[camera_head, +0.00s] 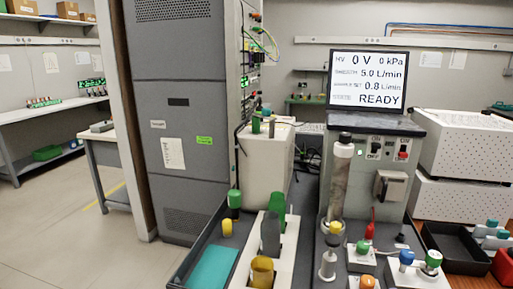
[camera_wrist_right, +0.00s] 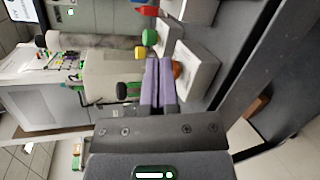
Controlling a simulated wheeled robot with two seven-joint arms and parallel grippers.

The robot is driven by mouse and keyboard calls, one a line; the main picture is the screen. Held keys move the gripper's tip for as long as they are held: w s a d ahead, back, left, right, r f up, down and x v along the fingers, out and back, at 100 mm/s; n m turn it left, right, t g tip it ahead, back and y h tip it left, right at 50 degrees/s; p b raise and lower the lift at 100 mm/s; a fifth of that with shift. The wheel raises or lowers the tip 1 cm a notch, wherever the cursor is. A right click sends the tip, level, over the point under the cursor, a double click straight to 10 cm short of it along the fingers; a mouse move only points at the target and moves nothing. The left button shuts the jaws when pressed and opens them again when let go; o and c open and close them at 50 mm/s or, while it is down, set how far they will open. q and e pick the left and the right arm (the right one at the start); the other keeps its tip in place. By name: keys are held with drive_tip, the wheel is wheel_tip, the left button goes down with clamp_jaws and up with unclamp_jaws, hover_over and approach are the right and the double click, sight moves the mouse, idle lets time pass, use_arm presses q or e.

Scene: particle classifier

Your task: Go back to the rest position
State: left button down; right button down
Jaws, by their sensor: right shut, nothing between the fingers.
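My right gripper (camera_wrist_right: 158,62) shows in the right wrist view, its two purple fingers pressed together with nothing between them. Its tips are near a white block (camera_wrist_right: 195,75) that carries an orange knob, and close to a yellow knob (camera_wrist_right: 125,90) and a green knob (camera_wrist_right: 149,37) in that view. Whether the fingers touch the block I cannot tell. Neither gripper shows in the head view, and my left gripper shows in no view.
A monitor (camera_head: 368,80) reads 0 V and READY on the grey instrument (camera_head: 400,126). A glass column (camera_head: 338,180) stands before it. Control blocks (camera_head: 415,272) with coloured knobs, a black tray (camera_head: 447,243) and a white vial rack (camera_head: 283,262) crowd the bench. Open floor lies left of the cabinet (camera_head: 180,120).

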drive_tip(key=s+a+f+m+g+y, duration=0.25)
drive_tip(key=s+a+m+g, duration=0.2)
drive_tip(key=s, duration=0.45)
drive_tip(key=s+a+f+m+g+y, duration=0.2)
drive_tip(key=s+a+f+m+g, duration=0.15)
drive_tip(key=s+m, duration=0.35)
drive_tip(key=s+a+f+m+g+y, duration=0.3)
drive_tip(key=s+a+f+m, duration=0.1)
drive_tip(key=s, duration=0.6)
wheel_tip(320, 180, down, 18)
drive_tip(key=s+g, duration=0.1)
drive_tip(key=s, duration=0.2)
drive_tip(key=s+d+f+n+g, duration=0.1)
drive_tip(key=s+d+f, duration=0.3)
drive_tip(key=s+f, duration=0.5)
drive_tip(key=s, duration=0.4)
drive_tip(key=shift+s+f+h, duration=0.15)
drive_tip(key=shift+f+h, duration=0.05)
drive_tip(key=shift+h, duration=0.15)
drive_tip(key=shift+d, duration=0.1)
